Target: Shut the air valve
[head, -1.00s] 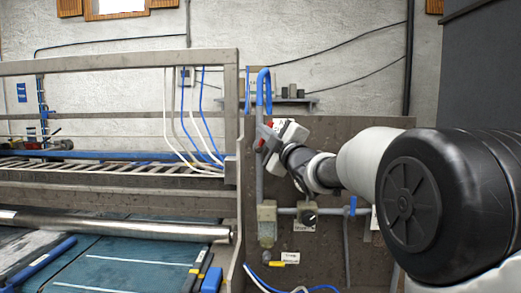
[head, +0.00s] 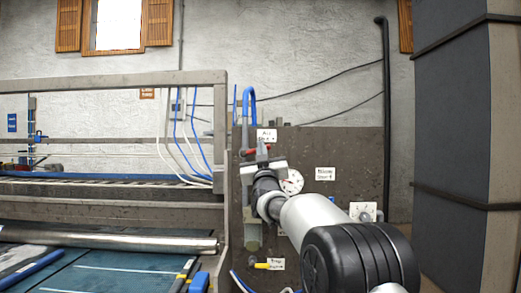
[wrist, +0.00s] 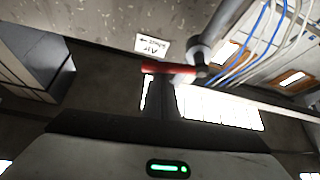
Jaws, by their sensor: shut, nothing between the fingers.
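The air valve's red handle (head: 250,152) lies roughly crosswise to the upright grey pipe, below the white "Air" label (head: 266,135). The handle (wrist: 168,68) also shows in the wrist view, reaching left from the pipe (wrist: 205,52), with the label (wrist: 152,46) just above it. My gripper (head: 256,164) is just below the handle in the head view. Its shut, empty fingers (wrist: 162,80) are close to the handle's underside in the wrist view. I cannot tell whether they touch it. My gripper hides part of the valve and pipe.
A pressure gauge (head: 291,182) sits just right of my gripper on the brown panel (head: 350,150). A blue hose (head: 249,92) loops above the valve. The machine's metal frame (head: 110,82) stands on the left.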

